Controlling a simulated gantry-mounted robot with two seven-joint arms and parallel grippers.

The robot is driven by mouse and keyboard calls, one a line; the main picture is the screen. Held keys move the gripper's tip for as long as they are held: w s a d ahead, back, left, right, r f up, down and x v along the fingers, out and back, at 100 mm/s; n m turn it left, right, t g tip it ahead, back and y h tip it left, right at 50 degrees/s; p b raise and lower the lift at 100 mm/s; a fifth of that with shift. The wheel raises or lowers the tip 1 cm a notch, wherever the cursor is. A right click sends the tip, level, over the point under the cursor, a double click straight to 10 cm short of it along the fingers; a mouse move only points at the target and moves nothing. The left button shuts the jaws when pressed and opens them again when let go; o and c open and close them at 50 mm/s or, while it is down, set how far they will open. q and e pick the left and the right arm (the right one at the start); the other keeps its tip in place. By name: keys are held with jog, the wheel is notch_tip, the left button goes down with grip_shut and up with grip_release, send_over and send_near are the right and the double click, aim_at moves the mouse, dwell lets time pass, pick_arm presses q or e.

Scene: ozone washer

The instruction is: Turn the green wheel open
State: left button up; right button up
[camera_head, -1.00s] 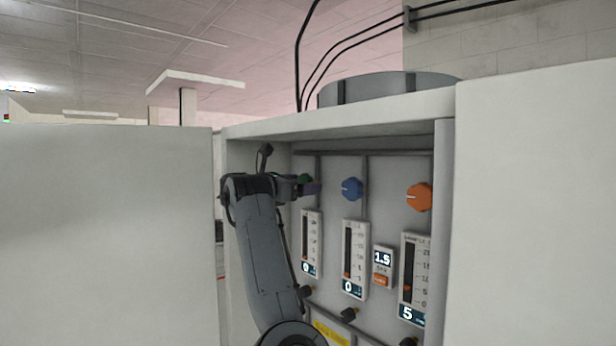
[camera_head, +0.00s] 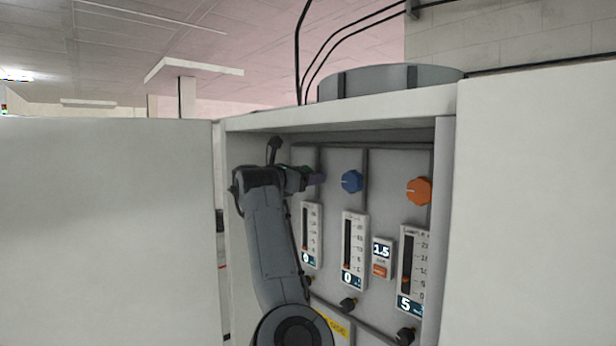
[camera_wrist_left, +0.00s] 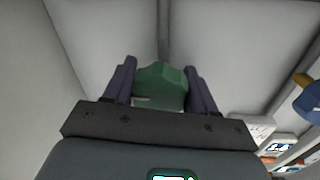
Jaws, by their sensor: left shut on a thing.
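The green wheel (camera_wrist_left: 160,86) is a faceted green knob on the cabinet's back panel. In the left wrist view it sits between the two dark fingers of my left gripper (camera_wrist_left: 161,84), which is shut on it. In the head view my left gripper (camera_head: 314,180) reaches in from the left at the upper left of the panel. It hides most of the green wheel there; only a bit of green (camera_head: 307,169) shows. My right gripper is not in view.
A blue knob (camera_head: 352,181) and an orange knob (camera_head: 418,191) sit to the right on the panel. Several gauges hang below, the left one (camera_head: 311,232) close to my arm. White doors stand open at left (camera_head: 105,230) and right (camera_head: 540,220).

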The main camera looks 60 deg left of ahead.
pick_arm(q)
jog(key=n+h+b, duration=0.1)
jog(key=n+b, duration=0.1)
jog(key=n, duration=0.9)
jog(key=n+h+b, duration=0.1)
jog(key=n+b, duration=0.2)
jog(key=n, duration=0.8)
jog(key=n+h+b, duration=0.1)
jog(key=n+b, duration=0.1)
jog(key=n, duration=0.9)
jog(key=shift+s+d+r+n+t+h+b, duration=0.1)
jog(key=shift+d+r+n+t+h+b, duration=0.05)
jog(key=shift+r+n+t+h+b, duration=0.2)
jog(key=shift+f, duration=0.1)
dwell(0.7)
jog(key=o, duration=1)
jog(key=shift+f, duration=0.15)
